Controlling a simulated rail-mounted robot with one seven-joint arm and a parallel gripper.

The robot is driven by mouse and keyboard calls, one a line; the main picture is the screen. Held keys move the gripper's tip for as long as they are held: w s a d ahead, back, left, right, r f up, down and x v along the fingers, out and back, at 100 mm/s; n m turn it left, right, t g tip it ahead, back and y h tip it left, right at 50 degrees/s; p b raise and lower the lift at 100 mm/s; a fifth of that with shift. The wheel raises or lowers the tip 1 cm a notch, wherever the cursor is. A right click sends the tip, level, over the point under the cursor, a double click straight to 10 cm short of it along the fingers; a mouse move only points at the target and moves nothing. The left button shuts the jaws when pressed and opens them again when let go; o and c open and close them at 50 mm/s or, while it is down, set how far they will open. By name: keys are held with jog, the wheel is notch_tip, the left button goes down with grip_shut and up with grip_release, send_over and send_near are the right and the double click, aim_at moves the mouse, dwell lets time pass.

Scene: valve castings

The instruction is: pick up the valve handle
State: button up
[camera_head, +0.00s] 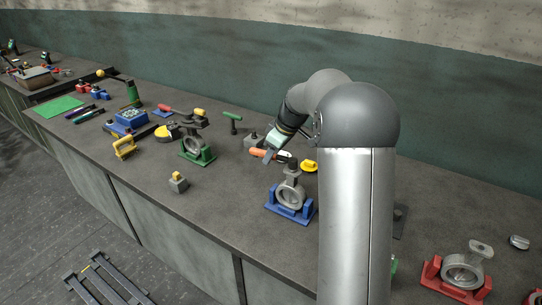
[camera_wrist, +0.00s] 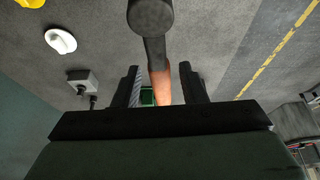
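The valve handle (camera_head: 259,153) has an orange grip and a dark lever. It lies atop the grey valve casting (camera_head: 290,194) seated in a blue cradle (camera_head: 290,212). In the wrist view the handle's orange grip (camera_wrist: 164,88) runs between my gripper's (camera_wrist: 161,80) two dark fingers, with the dark lever and its round end above. A gap shows on both sides of the grip, so the fingers are open around it and not closed on it. In the head view my gripper (camera_head: 272,152) is at the grip, and its fingertips are partly hidden.
A casting in a red cradle (camera_head: 458,286) is at right. A yellow part (camera_head: 309,166) and a grey block (camera_head: 252,141) are close to my gripper.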

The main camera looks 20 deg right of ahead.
grip_shut()
jog(key=shift+r, duration=0.2)
jog(key=shift+r, duration=0.25)
notch_tip(320, 180, up, 2)
jog(key=shift+r, duration=0.15)
jog(key=s+a+r+b, duration=0.2)
jog(key=s+r+b, duration=0.2)
jog(key=s+r, duration=0.6)
jog(key=s, duration=0.3)
jog(key=shift+s+a+b, duration=0.35)
jog(key=shift+s+b, duration=0.05)
